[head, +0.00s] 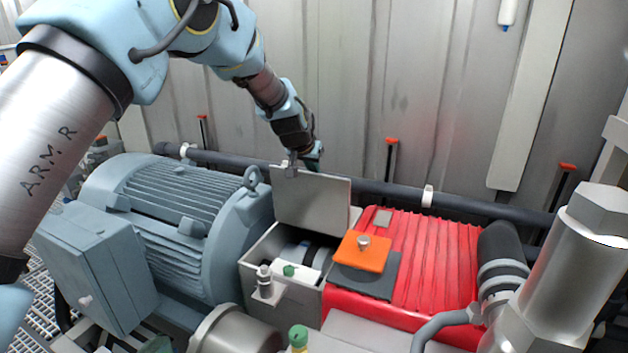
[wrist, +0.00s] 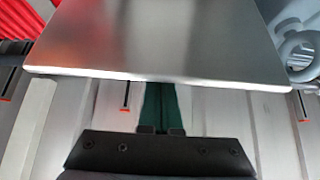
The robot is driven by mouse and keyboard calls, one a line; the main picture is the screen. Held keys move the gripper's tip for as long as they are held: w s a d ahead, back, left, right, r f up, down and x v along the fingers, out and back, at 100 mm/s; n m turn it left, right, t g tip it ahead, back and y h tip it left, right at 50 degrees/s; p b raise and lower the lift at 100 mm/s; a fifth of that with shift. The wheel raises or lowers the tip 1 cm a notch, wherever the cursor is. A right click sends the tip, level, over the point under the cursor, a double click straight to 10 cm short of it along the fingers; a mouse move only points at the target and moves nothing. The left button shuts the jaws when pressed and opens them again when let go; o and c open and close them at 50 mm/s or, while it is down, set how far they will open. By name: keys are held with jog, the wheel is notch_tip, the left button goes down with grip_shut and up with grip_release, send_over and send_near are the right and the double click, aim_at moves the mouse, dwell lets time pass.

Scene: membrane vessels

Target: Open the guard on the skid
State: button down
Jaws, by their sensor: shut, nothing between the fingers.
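The guard lid (head: 312,203) is a flat grey metal plate. It stands nearly upright along the back of the open guard box (head: 256,278), between the motor and the red pump. The dark coupling (head: 304,251) shows inside the box. My gripper (head: 311,162) is shut and empty at the lid's top edge, near its left part. In the wrist view the lid (wrist: 155,45) fills the upper middle, and my green fingers (wrist: 162,105) pass behind its edge, so their tips are hidden. I cannot tell whether they touch the lid.
The blue-grey motor (head: 165,215) is left of the box, with a lifting eye (head: 252,178) near the lid. The red pump (head: 430,262) is at right, carrying an orange block (head: 362,251). A dark pipe (head: 395,187) runs behind, along a grey corrugated wall (head: 400,90).

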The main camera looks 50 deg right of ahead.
jog(key=shift+s+a+b, duration=0.25)
jog(key=shift+a+b, duration=0.15)
jog(key=shift+a, duration=0.45)
jog(key=b+v, duration=0.2)
jog(key=v, duration=0.9)
jog(key=shift+b, duration=0.35)
jog(key=shift+w, duration=0.1)
